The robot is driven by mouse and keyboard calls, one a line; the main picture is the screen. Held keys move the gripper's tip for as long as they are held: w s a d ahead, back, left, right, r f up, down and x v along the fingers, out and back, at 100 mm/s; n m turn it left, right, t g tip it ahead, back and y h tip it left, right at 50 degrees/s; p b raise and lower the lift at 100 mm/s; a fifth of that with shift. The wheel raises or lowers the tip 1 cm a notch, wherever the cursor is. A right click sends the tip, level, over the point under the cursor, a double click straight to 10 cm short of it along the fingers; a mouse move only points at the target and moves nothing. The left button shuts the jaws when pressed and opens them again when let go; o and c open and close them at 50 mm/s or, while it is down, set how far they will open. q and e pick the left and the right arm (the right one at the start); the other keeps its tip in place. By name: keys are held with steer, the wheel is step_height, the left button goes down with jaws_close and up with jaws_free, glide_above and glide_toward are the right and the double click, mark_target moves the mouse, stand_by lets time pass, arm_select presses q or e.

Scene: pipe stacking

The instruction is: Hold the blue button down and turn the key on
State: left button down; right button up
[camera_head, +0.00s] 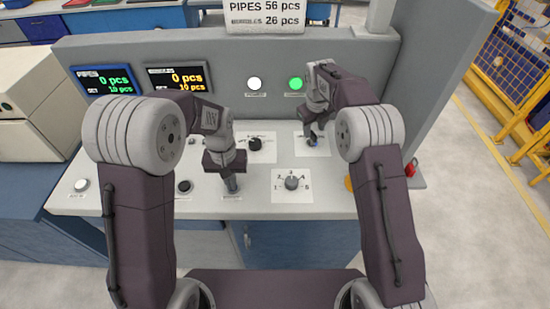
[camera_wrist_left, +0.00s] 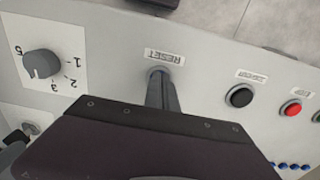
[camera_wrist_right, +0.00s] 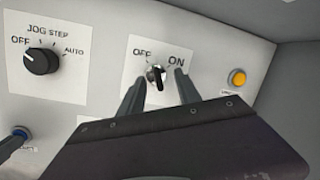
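The blue button, labelled RESET, shows as a sliver at the tips of my left gripper (camera_wrist_left: 160,84) in the left wrist view. Those fingers are together and point down onto it; I cannot tell how far it is pressed. The blue button (camera_wrist_right: 21,134) also shows at the left of the right wrist view. The key (camera_wrist_right: 156,76), black and silver, stands in its switch between the OFF and ON labels, roughly upright in that picture. My right gripper (camera_wrist_right: 157,88) is open, one finger on each side of the key; contact is unclear. In the head view my right gripper (camera_head: 311,138) is at the key panel.
The jog step knob (camera_wrist_right: 41,60) is left of the key, and a yellow button (camera_wrist_right: 237,78) is right of it. A numbered knob (camera_head: 291,183), a black button (camera_wrist_left: 240,96) and a red button (camera_wrist_left: 292,109) are also on the panel. The green lamp (camera_head: 295,83) is lit.

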steer(key=n, duration=0.3)
steer(key=shift+d+y, duration=0.1)
steer(key=shift+y, duration=0.3)
steer(key=n+y, duration=0.1)
steer(key=n, duration=0.4)
steer(key=shift+n, duration=0.4)
steer(key=n+y, duration=0.1)
steer(key=n, duration=0.3)
steer(key=shift+w+f+g, duration=0.1)
steer(key=shift+g, duration=0.3)
steer(key=n, duration=0.5)
steer(key=shift+g+y, duration=0.3)
steer(key=shift+g, duration=0.1)
